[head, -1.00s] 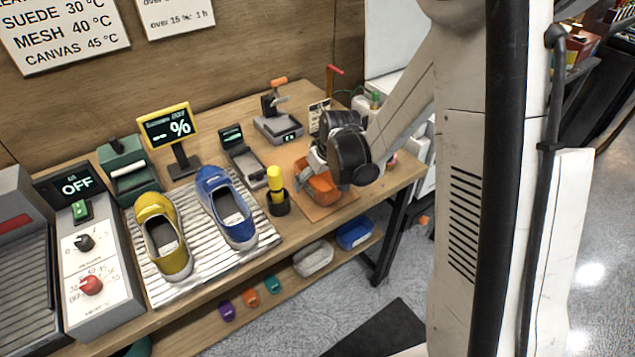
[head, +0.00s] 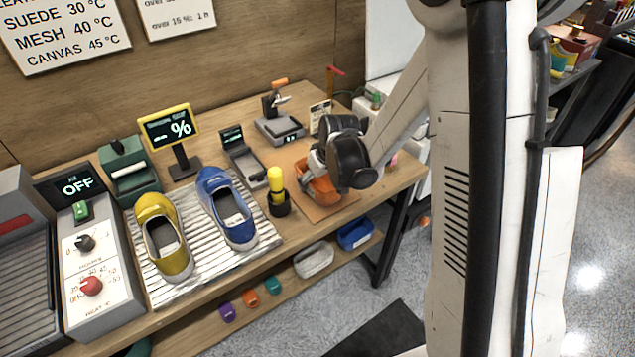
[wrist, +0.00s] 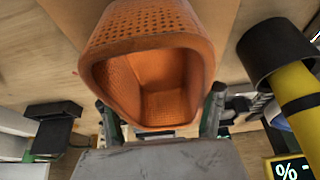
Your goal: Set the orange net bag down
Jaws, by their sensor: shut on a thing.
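The orange net bag (head: 319,186) is at the right end of the workbench, over a brown mat (head: 326,208). In the wrist view the bag (wrist: 150,50) shows its perforated side and its open, empty mouth facing the camera. My gripper (wrist: 160,118) is shut on the bag, with a dark finger at each side of its lower edge. In the head view my gripper (head: 314,163) partly covers the bag from above. I cannot tell whether the bag's underside touches the mat.
A yellow-topped tool in a black cup (head: 277,192) stands close to the left of the bag. Behind are a small grey scale (head: 280,128) and a little card (head: 319,113). A blue shoe (head: 227,206) and a yellow shoe (head: 162,236) lie on a striped towel (head: 200,279).

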